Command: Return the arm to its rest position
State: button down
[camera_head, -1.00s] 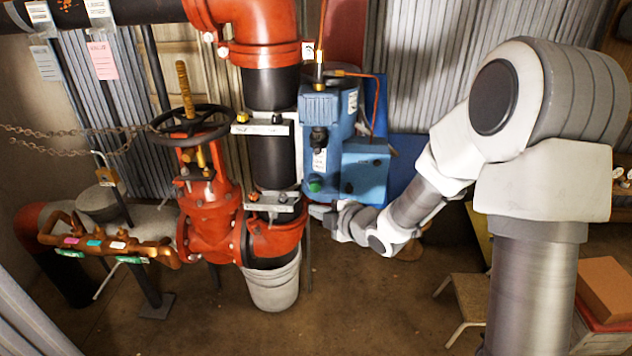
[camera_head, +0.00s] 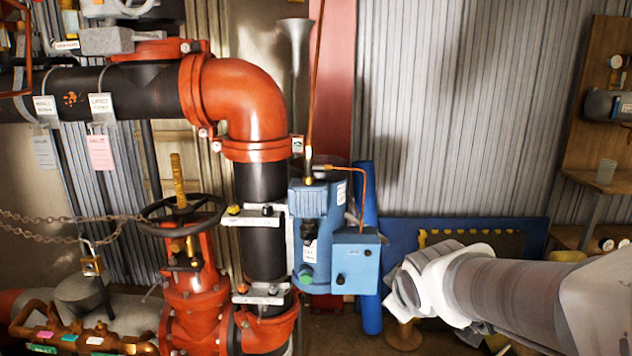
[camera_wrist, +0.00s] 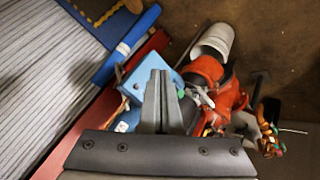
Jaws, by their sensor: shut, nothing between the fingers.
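My gripper (camera_wrist: 158,100) shows in the wrist view with its two grey fingers together and nothing between them. It is not visible in the head view, where my white and grey arm comes in from the lower right. In the wrist view the fingers overlap the picture of the blue pump unit (camera_wrist: 135,82); I cannot tell the distance, but no contact shows. In the head view the blue unit (camera_head: 352,262) is fixed beside the black vertical pipe (camera_head: 262,183), left of my arm, with a gap between them.
A red valve (camera_head: 190,290) with a black handwheel (camera_head: 150,222) stands left of the pipe. A chain (camera_head: 60,218) with a padlock (camera_head: 92,264) hangs further left. A wooden shelf (camera_head: 598,180) stands at the right. The corrugated wall (camera_head: 440,110) above my arm is clear.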

jog(key=s+r+m+g, duration=0.25)
jog(key=s+m, duration=0.55)
jog(key=s, duration=0.8)
notch_tip(320, 180, up, 15)
jog(key=s+p, duration=0.1)
jog(key=p, duration=1.4)
jog(key=shift+y, duration=0.4)
jog(key=shift+s+d+g, duration=0.1)
jog(key=shift+d+g, duration=0.05)
jog(key=shift+g, duration=0.1)
